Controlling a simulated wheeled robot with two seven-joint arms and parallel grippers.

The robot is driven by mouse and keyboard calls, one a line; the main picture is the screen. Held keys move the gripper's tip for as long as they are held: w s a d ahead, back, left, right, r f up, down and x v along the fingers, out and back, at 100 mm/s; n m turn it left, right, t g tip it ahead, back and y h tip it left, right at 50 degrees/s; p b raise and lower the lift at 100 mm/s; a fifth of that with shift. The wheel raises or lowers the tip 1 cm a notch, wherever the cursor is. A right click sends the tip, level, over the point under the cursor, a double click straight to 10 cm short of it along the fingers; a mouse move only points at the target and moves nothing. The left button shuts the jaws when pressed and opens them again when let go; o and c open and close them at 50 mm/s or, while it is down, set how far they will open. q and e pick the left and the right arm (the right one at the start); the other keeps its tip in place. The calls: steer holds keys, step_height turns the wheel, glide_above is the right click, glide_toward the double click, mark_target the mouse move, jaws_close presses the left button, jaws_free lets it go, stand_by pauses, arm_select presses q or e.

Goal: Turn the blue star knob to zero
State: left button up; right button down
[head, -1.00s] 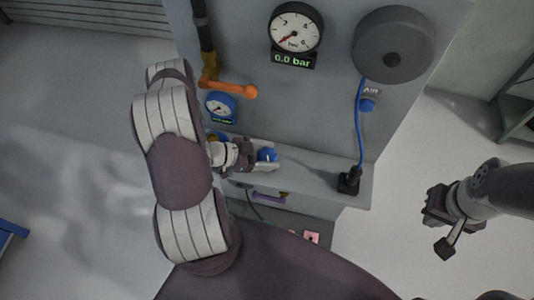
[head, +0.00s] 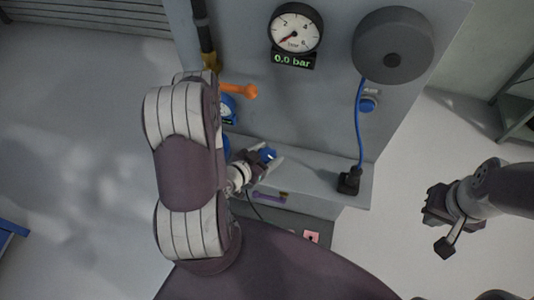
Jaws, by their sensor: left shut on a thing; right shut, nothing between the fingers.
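My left arm comes up from below and covers part of the panel to the left. The large round gauge (head: 296,28) points near zero, and its green display (head: 292,59) reads 0.0 bar. A small blue gauge (head: 228,108) is partly hidden behind my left arm. My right gripper (head: 437,222) is shut and empty, away from the panel at the right.
An orange lever (head: 239,91) sticks out above the small gauge. A grey reel (head: 393,45) has a blue hose (head: 358,125) running down to a black plug (head: 349,181) on the ledge. A purple handle (head: 269,197) is below the ledge.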

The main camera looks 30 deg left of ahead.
arm_select(q)
steer(key=n+y, duration=0.3)
steer(key=shift+d+t+y, duration=0.1)
steer(key=shift+t+y, duration=0.2)
steer(key=shift+r+n+y, duration=0.1)
steer(key=shift+n+y, duration=1.2)
steer(key=shift+y, duration=0.1)
steer(key=o, duration=1)
steer(key=shift+c, duration=0.2)
